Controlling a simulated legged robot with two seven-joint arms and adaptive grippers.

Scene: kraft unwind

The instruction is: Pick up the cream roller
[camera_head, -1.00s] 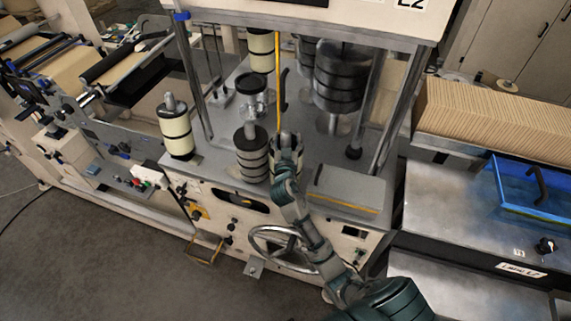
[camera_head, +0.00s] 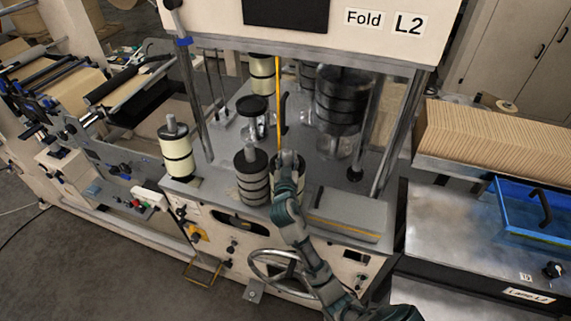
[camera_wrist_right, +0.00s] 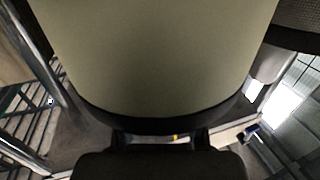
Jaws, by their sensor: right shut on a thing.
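A cream roller (camera_wrist_right: 155,60) fills the upper part of the right wrist view, with a dark rim along its lower edge. My right gripper (camera_head: 287,160) is shut on this roller, over the machine's deck. In the head view the gripper and forearm hide most of the held roller, and I cannot tell whether its base is clear of the deck. Another cream roller (camera_head: 177,155) with dark ends stands upright at the deck's left corner. A third cream roller (camera_head: 262,78) stands farther back. My left gripper is not in view.
A dark ringed roller (camera_head: 252,178) stands close to the left of my right gripper. A yellow upright rod (camera_head: 279,105) rises just behind it. A grey box (camera_head: 346,213) lies to the right. A large black roller stack (camera_head: 341,95) and metal posts stand behind.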

